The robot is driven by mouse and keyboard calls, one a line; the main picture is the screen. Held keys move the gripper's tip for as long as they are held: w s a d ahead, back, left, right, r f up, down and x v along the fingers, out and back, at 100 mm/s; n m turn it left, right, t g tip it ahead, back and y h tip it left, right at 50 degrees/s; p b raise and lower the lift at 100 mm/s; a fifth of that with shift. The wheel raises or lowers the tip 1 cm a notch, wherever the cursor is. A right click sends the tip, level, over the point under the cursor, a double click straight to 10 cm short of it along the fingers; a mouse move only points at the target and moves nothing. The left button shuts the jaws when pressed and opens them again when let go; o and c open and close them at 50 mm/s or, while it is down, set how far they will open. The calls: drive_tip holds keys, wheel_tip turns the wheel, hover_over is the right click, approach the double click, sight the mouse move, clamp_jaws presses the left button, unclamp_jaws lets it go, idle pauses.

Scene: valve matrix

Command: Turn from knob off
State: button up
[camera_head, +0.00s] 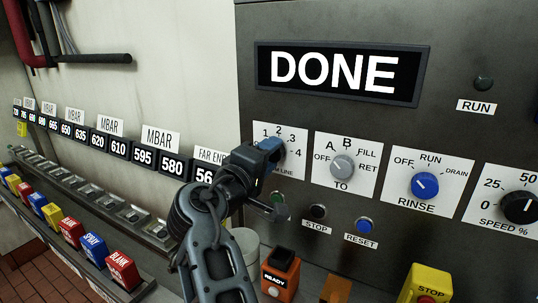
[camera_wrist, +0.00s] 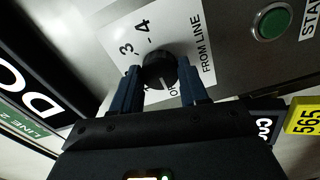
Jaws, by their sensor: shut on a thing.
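The FROM knob (camera_wrist: 158,64) is a black round knob on a white plate marked 1 to 4, OFF and FROM LINE. My gripper (camera_head: 268,152) is at this plate at the upper left of the panel and hides most of the knob in the head view. In the wrist view its two blue fingers are shut on the sides of the knob. A pale mark on the knob faces roughly toward the partly covered OFF label, but its exact setting is hard to tell.
To the right are the grey TO knob (camera_head: 342,167), blue RINSE knob (camera_head: 424,186) and black SPEED knob (camera_head: 520,207). Below are STOP (camera_head: 318,211) and RESET (camera_head: 363,225) buttons. A screen (camera_head: 340,72) above reads DONE.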

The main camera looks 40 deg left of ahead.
drive_tip(key=shift+s+a, duration=0.1)
drive_tip(key=o, duration=1.1)
drive_tip(key=shift+c, duration=0.2)
drive_tip(key=b+v, duration=0.1)
drive_tip(key=v, duration=0.6)
drive_tip(key=shift+s+b, duration=0.35)
